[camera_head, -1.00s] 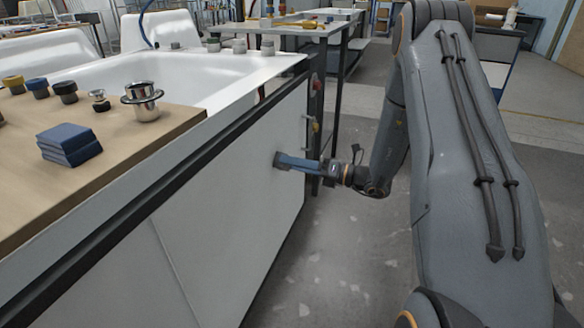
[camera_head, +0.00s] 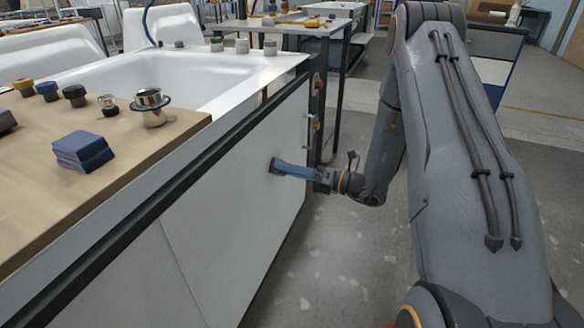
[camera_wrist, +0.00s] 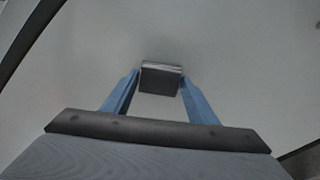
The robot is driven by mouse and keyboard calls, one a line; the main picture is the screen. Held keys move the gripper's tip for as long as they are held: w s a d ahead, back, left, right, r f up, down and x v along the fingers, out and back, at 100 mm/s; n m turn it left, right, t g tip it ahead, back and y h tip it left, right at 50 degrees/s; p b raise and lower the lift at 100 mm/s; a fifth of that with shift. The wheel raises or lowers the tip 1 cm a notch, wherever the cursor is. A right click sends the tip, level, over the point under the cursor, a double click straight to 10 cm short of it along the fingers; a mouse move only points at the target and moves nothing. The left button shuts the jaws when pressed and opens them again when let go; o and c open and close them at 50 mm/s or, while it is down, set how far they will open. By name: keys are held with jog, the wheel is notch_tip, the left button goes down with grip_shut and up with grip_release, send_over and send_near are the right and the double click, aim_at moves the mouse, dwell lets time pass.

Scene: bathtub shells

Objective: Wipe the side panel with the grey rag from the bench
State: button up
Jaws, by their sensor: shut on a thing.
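My gripper (camera_head: 275,166) is at the white side panel (camera_head: 235,190) of the bench, its blue fingers pointing left at the panel's face. In the wrist view my gripper (camera_wrist: 160,78) is shut on a small dark grey folded rag (camera_wrist: 160,80), held between the two fingertips. The rag's far edge is at or very near the pale panel (camera_wrist: 225,45); I cannot tell whether it presses on it. In the head view the rag (camera_head: 273,165) shows only as a small dark patch at the fingertips.
A stack of blue cloths (camera_head: 82,151) lies on the wooden bench top (camera_head: 130,150), near metal drain fittings (camera_head: 151,107) and several coloured caps. A white bathtub shell (camera_head: 190,75) stands behind. A handle (camera_head: 309,130) sits on the panel's right end.

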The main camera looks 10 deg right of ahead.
jog(key=shift+s+a, duration=0.1)
jog(key=shift+a, duration=0.15)
jog(key=p+v, duration=0.1)
jog(key=v, duration=0.5)
jog(key=shift+d+p, duration=0.15)
jog(key=shift+p, duration=0.15)
jog(key=shift+d, duration=0.1)
jog(key=shift+p+v, duration=0.35)
jog(key=shift+v, duration=1.05)
